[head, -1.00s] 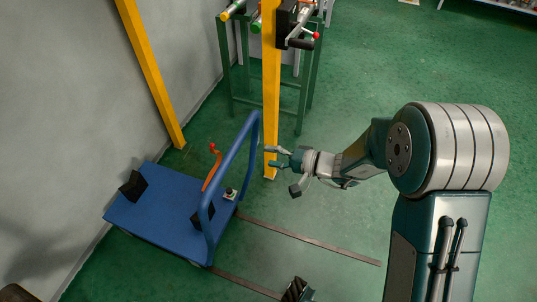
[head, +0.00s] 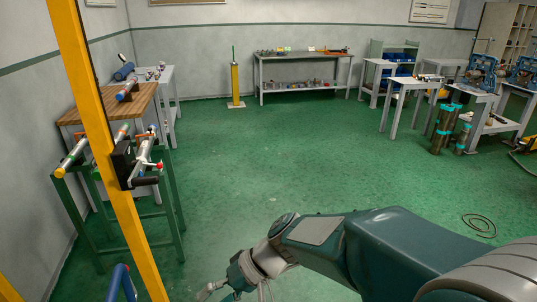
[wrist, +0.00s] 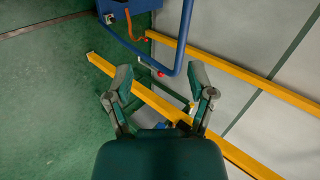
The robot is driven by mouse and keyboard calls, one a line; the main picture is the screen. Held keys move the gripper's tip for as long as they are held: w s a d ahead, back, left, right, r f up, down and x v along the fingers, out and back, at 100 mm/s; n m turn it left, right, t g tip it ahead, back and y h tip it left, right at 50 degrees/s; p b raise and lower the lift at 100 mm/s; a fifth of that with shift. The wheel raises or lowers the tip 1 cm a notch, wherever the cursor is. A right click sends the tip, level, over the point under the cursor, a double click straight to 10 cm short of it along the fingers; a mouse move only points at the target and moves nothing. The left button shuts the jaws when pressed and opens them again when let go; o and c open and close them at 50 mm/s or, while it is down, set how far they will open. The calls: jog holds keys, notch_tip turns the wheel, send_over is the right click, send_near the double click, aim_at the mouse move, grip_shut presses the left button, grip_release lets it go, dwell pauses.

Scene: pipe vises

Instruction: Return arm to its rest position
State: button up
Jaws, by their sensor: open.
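My gripper shows at the bottom of the head view (head: 232,291), partly cut off by the lower edge, with my arm reaching in from the lower right. In the wrist view its two fingers are spread wide (wrist: 161,84) with nothing held between them. Beyond the fingers, a yellow post (wrist: 150,98) and the blue tube handle (wrist: 182,38) of a blue cart (wrist: 138,6) are visible. I cannot tell from these views how far the fingers are from the post.
The yellow post (head: 95,130) stands at left, with a black vise (head: 126,162) beside it. A green stand (head: 180,220) holds pipes. The cart handle (head: 122,284) shows low at left. Grey tables (head: 300,57) stand at the back. The middle green floor (head: 290,150) is clear.

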jog(key=s+d+r+m+t+h, duration=0.1)
jog(key=s+d+r+t+h, duration=0.1)
jog(key=d, duration=0.6)
jog(key=s+d+r+m+t+h, duration=0.1)
jog(key=s+d+r+t+h, duration=0.1)
jog(key=d, duration=0.7)
jog(key=s+d+r+m+t+h, duration=0.2)
jog(key=d+r+t+h, duration=0.1)
jog(key=d, duration=0.5)
jog(key=t+h, duration=0.1)
jog(key=h, duration=0.1)
jog(key=shift+s+d+h, duration=0.2)
jog(key=shift+s+h, duration=0.05)
jog(key=shift+h, duration=0.05)
